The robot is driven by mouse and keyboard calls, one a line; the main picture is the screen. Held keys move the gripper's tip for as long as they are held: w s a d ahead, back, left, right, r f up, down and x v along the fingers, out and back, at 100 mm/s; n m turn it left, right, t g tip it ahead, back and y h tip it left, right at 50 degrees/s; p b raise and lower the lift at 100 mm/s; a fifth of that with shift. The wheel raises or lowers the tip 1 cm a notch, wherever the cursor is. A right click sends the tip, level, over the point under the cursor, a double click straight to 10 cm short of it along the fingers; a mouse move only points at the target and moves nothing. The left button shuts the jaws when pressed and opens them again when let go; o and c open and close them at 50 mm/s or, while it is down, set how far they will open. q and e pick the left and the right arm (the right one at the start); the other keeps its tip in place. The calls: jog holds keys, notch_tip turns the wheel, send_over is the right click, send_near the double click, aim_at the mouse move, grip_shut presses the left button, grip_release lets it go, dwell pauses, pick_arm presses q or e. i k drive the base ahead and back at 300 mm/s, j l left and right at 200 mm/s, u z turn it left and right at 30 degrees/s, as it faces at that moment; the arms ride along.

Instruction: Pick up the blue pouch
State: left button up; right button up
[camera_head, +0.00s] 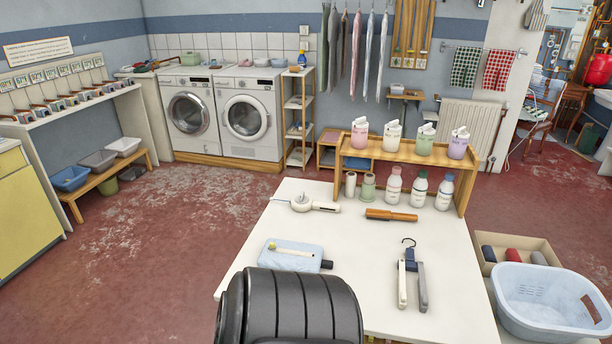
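A flat light-blue item (277,261) with rounded corners lies on the white table (355,235), left of its middle. It is the only thing on the table that could be the blue pouch, but I cannot tell for sure that it is one. A thin cream stick-like tool lies across its top, and a small dark piece shows at its right end. The upright pouches on the wooden rack are pink (359,138), cream (392,138), green (425,141) and lavender (458,146). Neither of my grippers is in view.
A black ribbed part, probably mine, covers the table's near left. A white corded tool (302,203), a wooden-handled tool (390,215) and a grey clip hanger (411,278) lie on the table. A blue basket (546,300) is at right.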

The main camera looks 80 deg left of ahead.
aim_at(292, 255)
jog(key=u, duration=2.7)
